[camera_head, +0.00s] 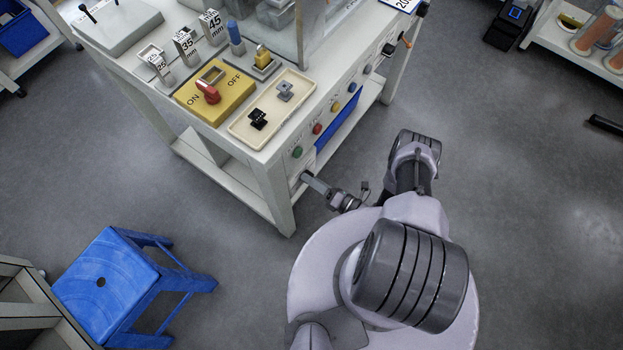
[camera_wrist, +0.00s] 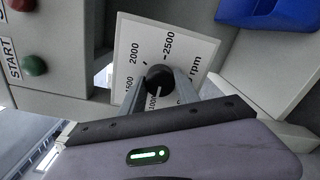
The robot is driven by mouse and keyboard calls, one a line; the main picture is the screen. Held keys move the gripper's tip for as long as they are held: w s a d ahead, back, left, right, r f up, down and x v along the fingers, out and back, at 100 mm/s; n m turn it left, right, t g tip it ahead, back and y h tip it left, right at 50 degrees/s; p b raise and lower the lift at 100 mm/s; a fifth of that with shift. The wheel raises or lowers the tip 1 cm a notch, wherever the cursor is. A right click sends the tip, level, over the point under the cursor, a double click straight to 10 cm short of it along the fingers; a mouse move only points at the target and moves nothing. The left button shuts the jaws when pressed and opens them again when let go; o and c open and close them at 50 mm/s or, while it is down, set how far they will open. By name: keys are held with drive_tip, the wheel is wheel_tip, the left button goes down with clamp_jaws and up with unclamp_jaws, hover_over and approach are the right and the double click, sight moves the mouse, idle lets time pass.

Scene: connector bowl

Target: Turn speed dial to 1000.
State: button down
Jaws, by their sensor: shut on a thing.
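The speed dial is a round black knob (camera_wrist: 158,76) on a white scale plate (camera_wrist: 190,47) in the wrist view. The plate reads 1500, 2000, 2500 and rpm, with another number partly covered near my fingers. My gripper (camera_wrist: 161,84) is shut on the knob, one finger on each side of it. I cannot tell for sure which number the knob's mark points to. In the head view my gripper (camera_head: 307,178) reaches the low front corner of the white machine (camera_head: 262,165), and the dial there is mostly hidden by it.
A green button (camera_wrist: 34,66) marked START and a red button (camera_wrist: 22,5) are beside the dial. A blue bin (camera_head: 338,120) is under the machine's front. A blue stool (camera_head: 105,280) stands at the lower left. The grey floor around is mostly open.

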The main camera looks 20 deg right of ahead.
idle(0.4)
drive_tip(key=c, duration=0.9)
unclamp_jaws()
drive_tip(key=shift+d, duration=0.1)
drive_tip(key=p+v, duration=0.1)
drive_tip(key=v, duration=1.6)
drive_tip(key=shift+s, duration=0.2)
drive_tip(key=shift+d, duration=0.1)
